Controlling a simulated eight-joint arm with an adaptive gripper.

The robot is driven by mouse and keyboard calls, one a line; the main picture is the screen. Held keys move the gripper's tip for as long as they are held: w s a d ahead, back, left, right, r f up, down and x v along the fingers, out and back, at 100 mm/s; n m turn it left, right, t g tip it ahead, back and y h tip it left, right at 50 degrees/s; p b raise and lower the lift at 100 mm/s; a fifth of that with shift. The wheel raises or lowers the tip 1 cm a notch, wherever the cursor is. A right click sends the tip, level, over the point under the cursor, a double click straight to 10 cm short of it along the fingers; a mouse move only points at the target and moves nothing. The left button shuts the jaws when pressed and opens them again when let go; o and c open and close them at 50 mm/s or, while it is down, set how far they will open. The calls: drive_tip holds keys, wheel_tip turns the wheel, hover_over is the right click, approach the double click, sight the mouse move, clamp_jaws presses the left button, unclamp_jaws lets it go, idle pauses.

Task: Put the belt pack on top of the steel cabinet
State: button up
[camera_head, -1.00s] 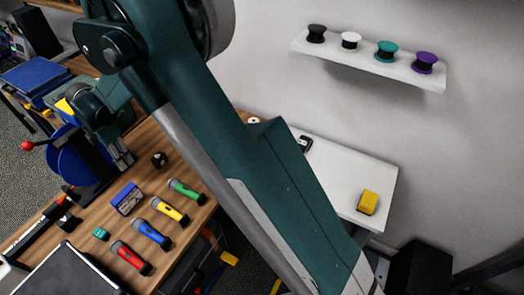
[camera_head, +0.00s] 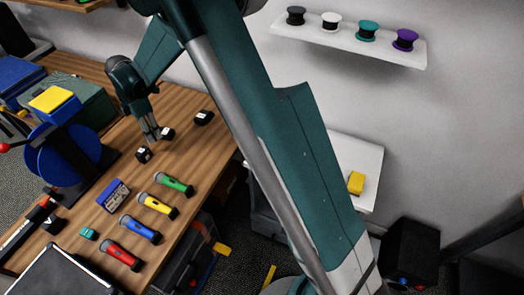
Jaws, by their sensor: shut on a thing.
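My gripper (camera_head: 152,132) points down over the back part of the wooden workbench. It is shut on a small black item with a pale face (camera_head: 167,132), which looks like a belt pack. The item shows at the right of the fingertips, at or just above the bench; I cannot tell whether it touches the wood. The white top of a cabinet (camera_head: 369,158), seemingly the steel cabinet, is at the right against the wall. My arm hides its left part.
Similar small black items lie in front of the gripper (camera_head: 143,155) and to its right (camera_head: 203,118). A yellow object (camera_head: 356,183) sits on the white top. A shelf (camera_head: 340,40) holds spools.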

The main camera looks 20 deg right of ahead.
drive_tip(key=w+d+f+m+b, duration=0.1)
drive_tip(key=w+d+m, duration=0.15)
drive_tip(key=d, duration=1.65)
drive_tip(key=s+d+f+m, duration=0.1)
drive_tip(key=s+d+m, duration=0.1)
drive_tip(key=d, duration=0.9)
drive_tip(key=s+d+f+m+b, duration=0.1)
drive_tip(key=s+d+m, duration=0.2)
drive_tip(key=d, duration=0.8)
drive_tip(key=s+d+m+b, duration=0.1)
drive_tip(key=s+d, duration=0.3)
drive_tip(key=d, duration=0.6)
drive_tip(key=shift+s+d+f+m, duration=0.1)
drive_tip(key=shift+d+f+m, duration=0.3)
drive_tip(key=shift+m, duration=0.35)
drive_tip(key=s+d+m, duration=0.1)
drive_tip(key=s+d, duration=0.2)
drive_tip(key=d, duration=0.2)
drive_tip(key=s+d+f+m+b, duration=0.1)
drive_tip(key=s+d, duration=0.3)
drive_tip(key=d, duration=0.1)
drive_tip(key=s+d+m, duration=0.2)
drive_tip(key=s+d, duration=0.2)
drive_tip(key=d, duration=0.1)
drive_tip(key=shift+s+d+f+b, duration=0.1)
drive_tip(key=shift+s+f+b, duration=0.1)
drive_tip(key=shift+f+b, duration=0.2)
drive_tip(key=shift+s+d, duration=0.55)
drive_tip(key=shift+s, duration=0.05)
drive_tip(key=shift+f, duration=0.1)
